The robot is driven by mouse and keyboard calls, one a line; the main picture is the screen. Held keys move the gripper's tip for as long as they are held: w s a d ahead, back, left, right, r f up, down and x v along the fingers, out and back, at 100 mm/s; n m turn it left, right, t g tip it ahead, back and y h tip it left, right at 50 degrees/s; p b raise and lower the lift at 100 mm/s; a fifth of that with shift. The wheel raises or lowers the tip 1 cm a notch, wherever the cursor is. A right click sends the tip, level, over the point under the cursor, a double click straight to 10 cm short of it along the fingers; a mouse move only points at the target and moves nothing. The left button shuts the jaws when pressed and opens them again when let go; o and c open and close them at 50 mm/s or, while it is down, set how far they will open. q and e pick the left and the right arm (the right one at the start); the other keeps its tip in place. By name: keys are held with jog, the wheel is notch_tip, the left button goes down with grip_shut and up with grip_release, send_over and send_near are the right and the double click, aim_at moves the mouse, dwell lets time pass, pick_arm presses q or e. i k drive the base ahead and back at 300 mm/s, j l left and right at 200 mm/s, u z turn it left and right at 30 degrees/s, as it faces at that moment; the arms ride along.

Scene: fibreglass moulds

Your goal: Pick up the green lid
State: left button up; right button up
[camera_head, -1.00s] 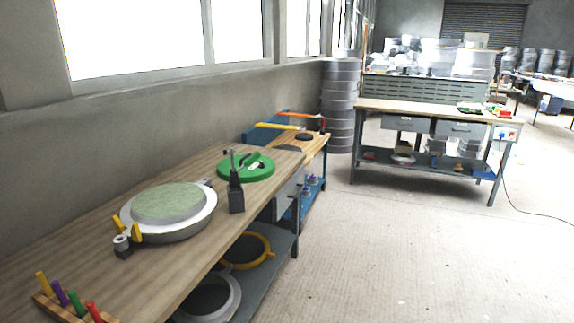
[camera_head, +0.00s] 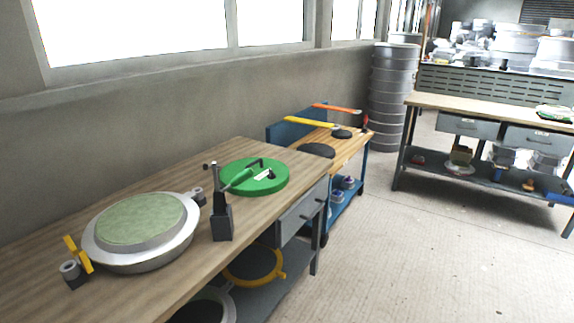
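The green lid (camera_head: 269,184) is a round green disc with a green bar and a small white label on top. It lies flat on the wooden workbench (camera_head: 150,283), near the bench's far right end. A dark upright clamp-like stand (camera_head: 222,221) is just in front of it to the left and overlaps its left edge in the picture. Neither of my grippers shows in the head view.
A round metal mould (camera_head: 140,225) with a pale green top sits left of the lid. A yellow-rimmed ring (camera_head: 254,265) lies on the shelf below. A blue cart (camera_head: 345,205) stands beyond the bench. Open floor lies to the right.

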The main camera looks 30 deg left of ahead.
aim_at(259, 185)
jog(key=i+l+u, duration=0.2)
jog(key=i, duration=0.4)
jog(key=i+u, duration=0.2)
jog(key=i, duration=0.4)
jog(key=i+l+u, duration=0.1)
jog(key=u, duration=0.3)
jog(key=i+l+u, duration=0.2)
jog(key=u, duration=0.25)
jog(key=i+l+u, duration=0.25)
jog(key=u, duration=0.15)
jog(key=i+l+u, duration=0.1)
jog(key=l+u, duration=0.15)
jog(key=u, duration=0.2)
jog(key=i+l+u, duration=0.1)
jog(key=l+u, duration=1.05)
jog(key=i+j, duration=0.05)
